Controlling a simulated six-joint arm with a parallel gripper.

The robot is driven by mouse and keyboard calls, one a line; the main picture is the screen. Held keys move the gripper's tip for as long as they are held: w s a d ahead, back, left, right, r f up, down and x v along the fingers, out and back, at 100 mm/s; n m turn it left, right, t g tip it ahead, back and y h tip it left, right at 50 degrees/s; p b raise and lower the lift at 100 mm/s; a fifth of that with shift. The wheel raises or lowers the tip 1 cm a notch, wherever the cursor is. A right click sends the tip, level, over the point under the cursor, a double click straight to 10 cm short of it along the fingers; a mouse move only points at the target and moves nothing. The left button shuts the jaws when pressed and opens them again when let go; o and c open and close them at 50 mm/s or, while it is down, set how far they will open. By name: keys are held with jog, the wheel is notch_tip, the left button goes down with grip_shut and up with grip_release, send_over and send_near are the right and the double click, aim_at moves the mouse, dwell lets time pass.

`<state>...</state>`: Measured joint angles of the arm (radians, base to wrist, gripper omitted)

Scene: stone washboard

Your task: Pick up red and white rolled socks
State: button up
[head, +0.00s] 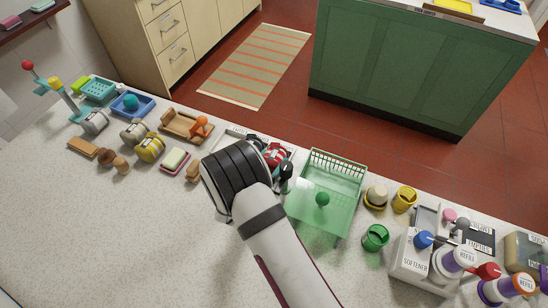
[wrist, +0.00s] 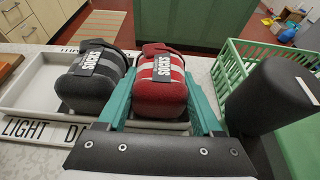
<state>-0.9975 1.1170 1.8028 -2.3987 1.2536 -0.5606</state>
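The red and white rolled socks (wrist: 160,92) carry a black band with a "SOCKS" label and sit in a shallow pale tray (wrist: 28,92). In the head view the red roll (head: 277,152) is partly hidden by my arm. In the wrist view my gripper (wrist: 160,100) is open, with one teal finger at each side of the red roll. The fingers are very close to its sides; I cannot tell whether they touch. A dark grey rolled pair of socks (wrist: 92,88) lies just left of it, beside the left finger.
A green basket (head: 335,170) with a green ball stands to the right; its wall also shows in the wrist view (wrist: 250,62). A bottle caddy (head: 412,262) is further right. A soap dish (head: 174,161) and several small items stand left. The front worktop is clear.

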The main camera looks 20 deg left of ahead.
jog(key=c, duration=0.8)
